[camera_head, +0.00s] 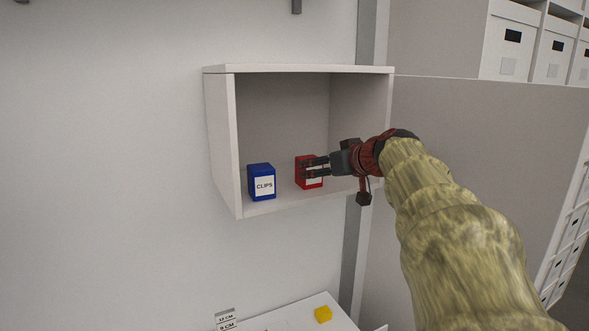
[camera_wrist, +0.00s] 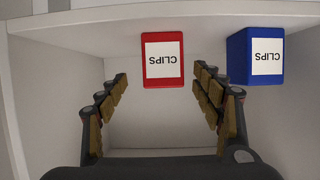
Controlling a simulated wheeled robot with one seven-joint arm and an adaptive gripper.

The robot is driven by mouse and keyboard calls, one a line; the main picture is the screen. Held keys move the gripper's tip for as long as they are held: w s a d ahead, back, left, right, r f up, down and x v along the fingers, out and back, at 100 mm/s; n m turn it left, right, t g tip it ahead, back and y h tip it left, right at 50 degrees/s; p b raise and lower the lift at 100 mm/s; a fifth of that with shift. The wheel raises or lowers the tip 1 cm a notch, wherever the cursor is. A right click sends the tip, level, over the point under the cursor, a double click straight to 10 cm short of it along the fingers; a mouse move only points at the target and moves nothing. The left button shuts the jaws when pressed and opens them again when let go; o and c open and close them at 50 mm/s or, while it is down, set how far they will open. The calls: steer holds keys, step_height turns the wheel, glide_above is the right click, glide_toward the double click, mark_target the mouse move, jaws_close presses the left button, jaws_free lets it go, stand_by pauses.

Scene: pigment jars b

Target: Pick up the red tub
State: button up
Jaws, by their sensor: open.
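The red tub (camera_head: 303,180) stands upright in a white wall cubby, right of a blue tub (camera_head: 261,182). It has a white label, which reads CLIPS in the wrist view (camera_wrist: 163,79), where it appears upside down. My gripper (camera_head: 313,167) is in front of the red tub and hides part of it in the head view. In the wrist view my gripper (camera_wrist: 160,78) is open, with one finger on each side of the red tub in the picture and visible gaps between. Nothing is held. I cannot tell how far the fingertips reach along its sides.
The blue tub, also labelled CLIPS (camera_wrist: 256,57), stands close to the finger on the right in the wrist view. The cubby (camera_head: 222,140) has side walls, a top and a floor around the tubs. Below is a white surface with a yellow block (camera_head: 322,314).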

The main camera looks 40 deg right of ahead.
mark_target(309, 169)
steer(key=x, duration=0.2)
steer(key=p+x, duration=0.1)
steer(key=x, duration=0.4)
steer(key=shift+w+a+p, duration=0.1)
steer(key=shift+a+p, duration=0.15)
steer(key=shift+p, duration=0.1)
steer(key=shift+c, duration=0.5)
steer(key=c, duration=1.1)
steer(key=shift+c, duration=0.6)
